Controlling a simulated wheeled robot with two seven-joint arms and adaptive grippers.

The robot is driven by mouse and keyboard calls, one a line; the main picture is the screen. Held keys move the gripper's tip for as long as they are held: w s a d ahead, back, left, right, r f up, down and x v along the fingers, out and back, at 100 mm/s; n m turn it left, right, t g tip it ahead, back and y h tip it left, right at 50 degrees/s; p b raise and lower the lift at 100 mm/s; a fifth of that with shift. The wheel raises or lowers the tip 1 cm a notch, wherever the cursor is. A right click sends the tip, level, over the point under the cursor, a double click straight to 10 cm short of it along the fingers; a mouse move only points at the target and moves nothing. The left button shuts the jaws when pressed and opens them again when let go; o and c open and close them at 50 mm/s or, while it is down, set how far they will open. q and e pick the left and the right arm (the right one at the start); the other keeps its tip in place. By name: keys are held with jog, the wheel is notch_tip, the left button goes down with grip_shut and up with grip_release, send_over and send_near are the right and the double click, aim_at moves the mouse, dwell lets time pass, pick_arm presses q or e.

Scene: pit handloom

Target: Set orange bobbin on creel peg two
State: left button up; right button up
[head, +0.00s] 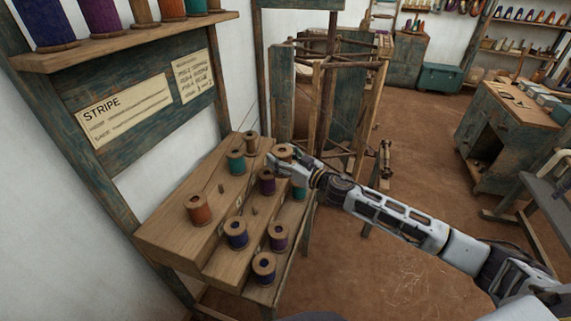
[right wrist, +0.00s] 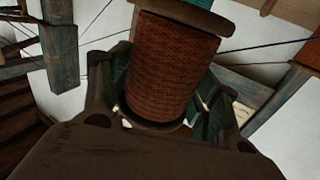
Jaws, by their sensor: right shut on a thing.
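My right gripper (head: 286,161) is shut on the orange bobbin (head: 283,151), at the far right part of the creel. In the right wrist view the orange bobbin (right wrist: 160,68) fills the space between the fingers, its rust-orange thread and wooden flanges showing, slightly tilted in the picture. The stepped wooden creel (head: 165,232) holds several bobbins. One bare peg (head: 221,188) stands on the top step between another orange bobbin (head: 199,208) and a teal one (head: 236,161). Another bare peg (head: 253,211) is on the middle step. No peg number is readable. My left gripper is out of view.
Blue bobbins (head: 236,233) and purple bobbins (head: 267,182) stand close by on the lower steps. A shelf (head: 130,45) with large spools and a STRIPE card (head: 125,107) are above. A wooden frame (head: 345,100) stands behind the gripper.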

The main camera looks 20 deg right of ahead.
aim_at(275, 148)
jog(key=a+r, duration=0.1)
jog(key=w+r+p, duration=0.1)
jog(key=r, duration=0.1)
jog(key=shift+w+a+r, duration=0.1)
jog(key=shift+w+a, duration=0.05)
jog(key=shift+a, duration=0.25)
jog(key=shift+w+a+r, duration=0.25)
jog(key=shift+a+r, duration=0.15)
jog(key=shift+a, duration=0.05)
jog(key=s+a+f+n+g+y+p, duration=0.2)
jog(key=s+a+f+n+g+y, duration=0.3)
jog(key=a+f, duration=0.3)
jog(key=shift+a+n+g+y, duration=0.3)
jog(key=shift+g+y, duration=0.2)
jog(key=shift+g, duration=0.1)
jog(key=shift+f+b, duration=0.3)
